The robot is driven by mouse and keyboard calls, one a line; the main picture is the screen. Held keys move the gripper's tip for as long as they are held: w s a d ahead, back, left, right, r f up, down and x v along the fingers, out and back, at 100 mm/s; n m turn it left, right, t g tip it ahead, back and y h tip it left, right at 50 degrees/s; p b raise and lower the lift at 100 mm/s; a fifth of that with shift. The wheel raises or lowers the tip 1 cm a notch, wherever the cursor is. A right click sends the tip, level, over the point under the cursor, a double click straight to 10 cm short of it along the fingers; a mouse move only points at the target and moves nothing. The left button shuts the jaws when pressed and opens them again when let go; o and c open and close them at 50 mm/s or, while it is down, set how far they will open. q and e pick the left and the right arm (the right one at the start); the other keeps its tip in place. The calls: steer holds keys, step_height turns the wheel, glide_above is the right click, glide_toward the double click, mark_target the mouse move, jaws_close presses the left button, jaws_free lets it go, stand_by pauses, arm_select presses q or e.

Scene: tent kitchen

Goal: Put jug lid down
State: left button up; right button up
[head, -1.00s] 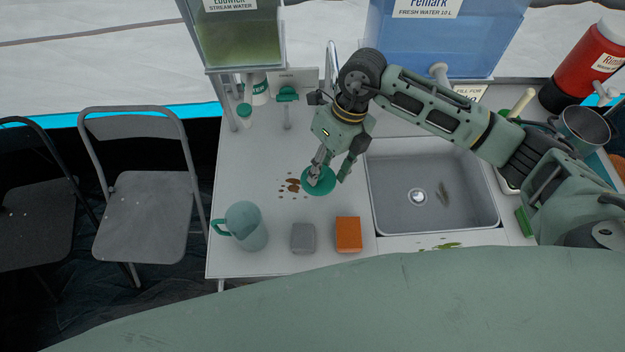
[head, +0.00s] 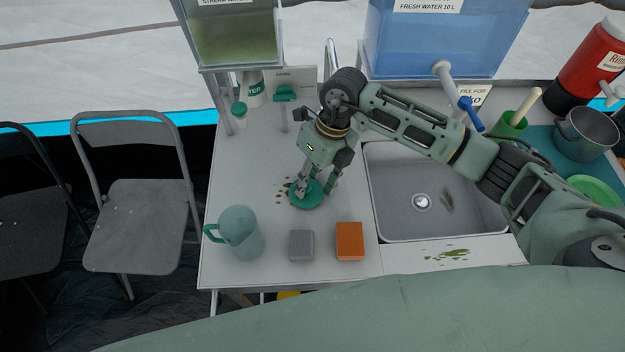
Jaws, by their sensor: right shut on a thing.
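The round green jug lid (head: 310,197) is at my right gripper (head: 315,190), on or just above the white counter. My right gripper is shut on it from above; I cannot tell whether the lid touches the counter. The grey-green jug (head: 242,234) with its green handle stands upright at the counter's front left. The lid is up and to the right of the jug, apart from it. My left gripper is not in view.
Brown stains (head: 284,191) lie just left of the lid. A grey block (head: 301,245) and an orange block (head: 350,241) are on the counter's front. The sink (head: 420,212) is to the right. Counter behind the jug is clear.

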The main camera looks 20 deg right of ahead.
steer(key=shift+f+b, duration=0.35)
steer(key=shift+f, duration=0.1)
steer(key=shift+s, duration=0.1)
steer(key=o, duration=0.8)
steer(key=shift+f, duration=0.1)
